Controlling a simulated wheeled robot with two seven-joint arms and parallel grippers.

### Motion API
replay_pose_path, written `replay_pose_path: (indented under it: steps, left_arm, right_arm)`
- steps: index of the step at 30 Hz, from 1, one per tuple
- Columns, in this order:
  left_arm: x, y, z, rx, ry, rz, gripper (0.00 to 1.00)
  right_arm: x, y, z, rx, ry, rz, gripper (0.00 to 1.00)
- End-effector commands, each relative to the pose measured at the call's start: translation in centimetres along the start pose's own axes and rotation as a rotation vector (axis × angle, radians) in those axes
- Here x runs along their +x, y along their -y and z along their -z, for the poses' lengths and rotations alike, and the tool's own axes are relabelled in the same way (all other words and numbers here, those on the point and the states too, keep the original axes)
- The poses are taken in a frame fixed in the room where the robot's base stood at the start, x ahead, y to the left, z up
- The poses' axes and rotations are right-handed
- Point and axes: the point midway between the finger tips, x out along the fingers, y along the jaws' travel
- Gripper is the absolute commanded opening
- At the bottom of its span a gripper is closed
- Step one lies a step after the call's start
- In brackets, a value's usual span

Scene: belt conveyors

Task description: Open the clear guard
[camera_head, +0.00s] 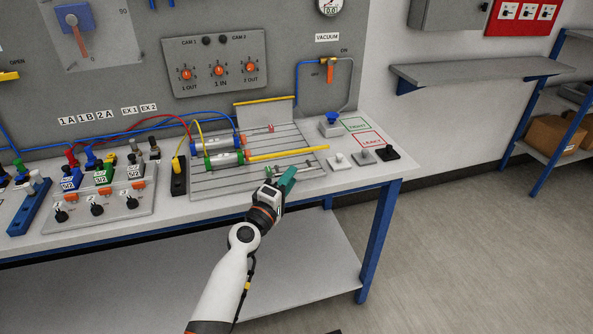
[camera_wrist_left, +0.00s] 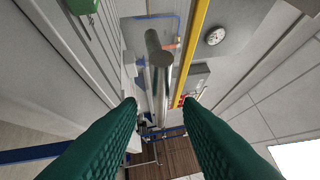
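The clear guard is hard to make out against the workbench. A yellow bar (camera_head: 288,153), which looks like its edge strip, runs across the slotted plate beside the cylinders. The yellow strip also shows in the left wrist view (camera_wrist_left: 190,58). A grey metal rod (camera_wrist_left: 160,85) stands ahead of and between my left fingers in that view; whether it belongs to the guard I cannot tell. My left gripper (camera_head: 290,173) has green fingers, spread apart and empty, at the front edge of the slotted plate. My right gripper is in neither view.
An upright panel with a yellow top (camera_head: 265,101) stands behind the slotted plate (camera_head: 207,184). A cylinder with a green end (camera_head: 222,159) lies left of the yellow bar. Valve blocks and tubes crowd the left; small knobs (camera_head: 363,157) stand right. The floor at right is clear.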

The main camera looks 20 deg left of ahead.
Motion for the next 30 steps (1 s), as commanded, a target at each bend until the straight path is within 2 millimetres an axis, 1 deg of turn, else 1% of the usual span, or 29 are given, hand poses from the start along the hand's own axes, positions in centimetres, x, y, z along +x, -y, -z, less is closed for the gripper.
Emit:
replay_pose_path:
  steps: [1,3,7,11,18,20,24,30]
  left_arm:
    - [0.9,0.1,0.0,-0.002,0.0,0.001,0.32]
    - [1.9,0.0,0.0,-0.001,0.001,0.001,0.32]
    - [3.1,0.0,0.0,-0.001,0.001,0.0,0.32]
    - [3.5,0.0,0.0,0.0,0.0,0.0,0.32]
    - [3.5,0.0,0.0,0.0,0.0,-0.001,0.32]
    - [3.5,0.0,0.0,0.0,0.0,-0.001,0.23]
    - [3.5,0.0,0.0,0.0,0.0,-0.001,0.0]
    - [3.5,-0.1,0.0,0.001,0.0,-0.001,0.0]
  right_arm:
    - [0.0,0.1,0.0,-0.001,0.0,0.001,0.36]
    - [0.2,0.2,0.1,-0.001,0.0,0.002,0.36]
    - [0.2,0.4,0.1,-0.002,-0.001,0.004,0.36]
    - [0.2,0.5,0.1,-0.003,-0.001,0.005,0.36]
    - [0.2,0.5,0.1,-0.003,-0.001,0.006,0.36]
    - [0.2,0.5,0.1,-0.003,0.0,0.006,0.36]
    - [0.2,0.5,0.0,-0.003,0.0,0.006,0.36]
    - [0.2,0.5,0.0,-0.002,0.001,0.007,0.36]
